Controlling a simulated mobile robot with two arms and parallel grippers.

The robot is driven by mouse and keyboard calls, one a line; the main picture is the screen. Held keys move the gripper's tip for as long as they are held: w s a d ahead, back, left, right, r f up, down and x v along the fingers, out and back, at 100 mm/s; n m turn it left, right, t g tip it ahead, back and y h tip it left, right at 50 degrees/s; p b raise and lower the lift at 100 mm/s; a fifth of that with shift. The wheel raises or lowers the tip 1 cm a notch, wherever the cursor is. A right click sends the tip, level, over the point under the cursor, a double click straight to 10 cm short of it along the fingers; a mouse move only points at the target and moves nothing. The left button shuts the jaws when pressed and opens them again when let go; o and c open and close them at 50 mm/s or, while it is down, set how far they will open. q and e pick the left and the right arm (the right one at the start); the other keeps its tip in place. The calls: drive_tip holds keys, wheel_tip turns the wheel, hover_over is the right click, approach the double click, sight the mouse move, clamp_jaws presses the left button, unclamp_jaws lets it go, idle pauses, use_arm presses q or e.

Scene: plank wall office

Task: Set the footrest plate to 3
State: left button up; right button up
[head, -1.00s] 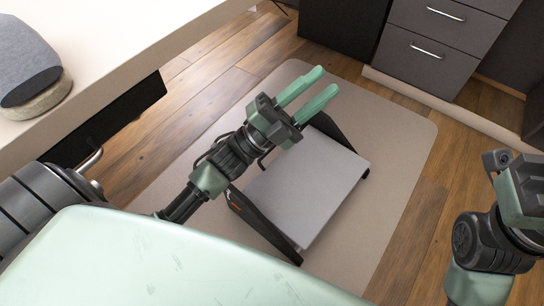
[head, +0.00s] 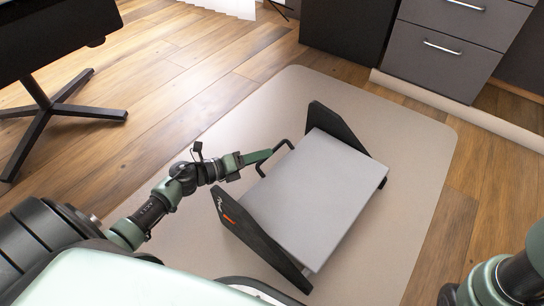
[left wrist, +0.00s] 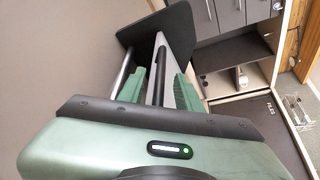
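The footrest has a grey plate (head: 315,195) held between two black side panels, and it stands on a beige mat. The plate is tilted. The near side panel (head: 255,240) carries a small orange mark; no number is readable. A thin black bent bar (head: 289,143) sticks out at the footrest's left side. My left gripper (head: 266,154) is at this bar. In the left wrist view its two green fingers (left wrist: 158,88) are apart, with a dark rod between them; I see no clear grip on it. My right gripper is out of view; only part of that arm shows at the lower right.
The mat (head: 410,130) is bare around the footrest. Dark drawers (head: 440,50) stand at the back right. A black pedestal foot (head: 50,108) is on the wood floor at the left.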

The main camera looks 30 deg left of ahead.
use_arm(q)
drive_tip(key=b+x, duration=0.1)
drive_tip(key=x, duration=0.2)
drive_tip(key=shift+w+d+f, duration=0.2)
drive_tip(key=shift+w, duration=0.15)
drive_tip(key=shift+w+d, duration=0.15)
drive_tip(key=shift+w, duration=0.1)
clamp_jaws()
idle(0.9)
